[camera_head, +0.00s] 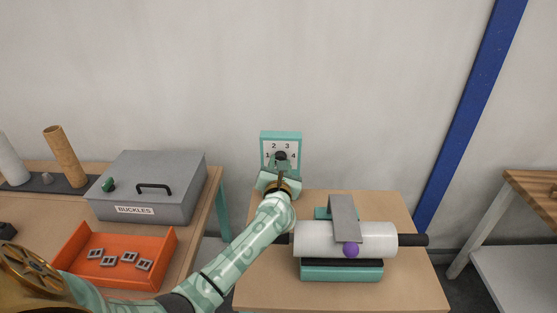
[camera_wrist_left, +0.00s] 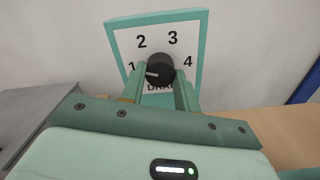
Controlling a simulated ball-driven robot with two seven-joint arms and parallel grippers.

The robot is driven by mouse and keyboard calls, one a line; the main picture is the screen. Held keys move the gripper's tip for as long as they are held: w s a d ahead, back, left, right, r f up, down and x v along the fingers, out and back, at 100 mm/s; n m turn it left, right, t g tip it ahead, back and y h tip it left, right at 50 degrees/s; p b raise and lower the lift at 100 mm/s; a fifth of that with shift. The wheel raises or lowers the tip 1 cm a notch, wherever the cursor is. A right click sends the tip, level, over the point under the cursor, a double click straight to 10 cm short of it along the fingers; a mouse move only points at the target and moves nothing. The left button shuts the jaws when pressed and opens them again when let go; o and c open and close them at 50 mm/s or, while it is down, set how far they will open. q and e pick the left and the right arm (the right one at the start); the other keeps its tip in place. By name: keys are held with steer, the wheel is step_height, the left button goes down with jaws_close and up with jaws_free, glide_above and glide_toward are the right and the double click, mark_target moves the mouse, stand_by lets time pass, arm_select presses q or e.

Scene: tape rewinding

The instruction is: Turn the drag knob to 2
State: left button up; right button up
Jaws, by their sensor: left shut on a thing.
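The black drag knob (camera_wrist_left: 160,70) sits on a white dial plate with a teal frame (camera_wrist_left: 199,30), marked 1, 2, 3 and 4. Its white pointer mark lies on its left side, nearest the 1. In the head view my left gripper (camera_head: 280,172) hides part of the knob. My right gripper is not in view.
A grey buckles box (camera_head: 175,175) and an orange tray (camera_head: 80,243) with several buckles are at left.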

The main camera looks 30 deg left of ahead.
arm_select(q)
steer(key=shift+m+p, duration=2.75)
steer(key=shift+m, duration=1.15)
steer(key=shift+f, duration=0.1)
steer(key=o, duration=1)
steer(key=shift+r, duration=0.2)
